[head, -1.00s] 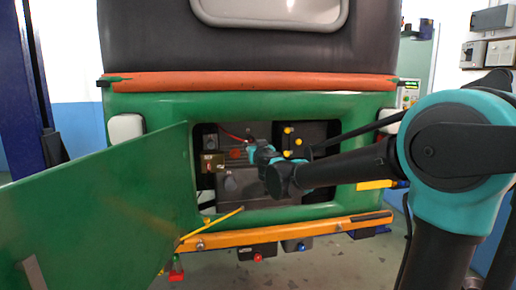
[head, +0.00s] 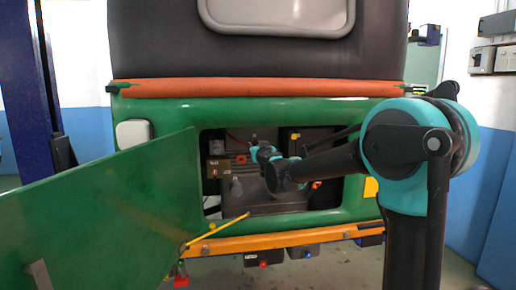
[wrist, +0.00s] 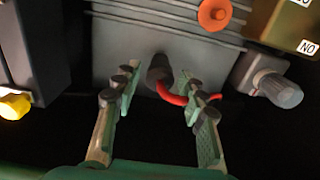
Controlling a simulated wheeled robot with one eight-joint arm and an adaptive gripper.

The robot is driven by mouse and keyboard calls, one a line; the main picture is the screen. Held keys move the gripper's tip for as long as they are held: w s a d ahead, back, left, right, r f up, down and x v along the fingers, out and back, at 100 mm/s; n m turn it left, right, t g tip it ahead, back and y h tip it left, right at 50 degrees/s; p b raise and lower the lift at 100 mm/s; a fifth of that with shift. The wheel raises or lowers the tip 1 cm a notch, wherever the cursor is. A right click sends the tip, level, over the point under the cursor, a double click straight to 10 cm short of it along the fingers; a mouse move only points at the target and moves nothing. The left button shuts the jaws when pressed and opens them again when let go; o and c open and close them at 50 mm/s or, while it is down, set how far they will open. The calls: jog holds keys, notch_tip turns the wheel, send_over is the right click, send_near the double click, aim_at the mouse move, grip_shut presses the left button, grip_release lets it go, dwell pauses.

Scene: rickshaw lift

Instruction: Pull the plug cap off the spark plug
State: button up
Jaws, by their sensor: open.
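The plug cap (wrist: 158,70) is a dark stub against the grey finned engine block, with a red lead (wrist: 172,97) curving from it to the right. My gripper (wrist: 161,88) is open in the wrist view. The spark plug itself is not visible. In the head view my gripper (head: 256,152) is inside the rear engine bay, and its fingers are too small to read there.
The green hatch door (head: 100,205) stands open at left, beside a thin yellow rod (head: 214,230). Around the cap are an orange round knob (wrist: 214,14), a grey-capped fitting (wrist: 281,90), a brass-coloured box (wrist: 285,22) and a yellow knob (wrist: 14,105).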

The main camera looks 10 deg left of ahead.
jog(key=shift+c, duration=0.4)
jog(key=c, duration=0.9)
jog(key=shift+o, duration=0.2)
jog(key=shift+s, duration=0.15)
jog(key=shift+v, duration=1.95)
jog(key=shift+f, duration=0.1)
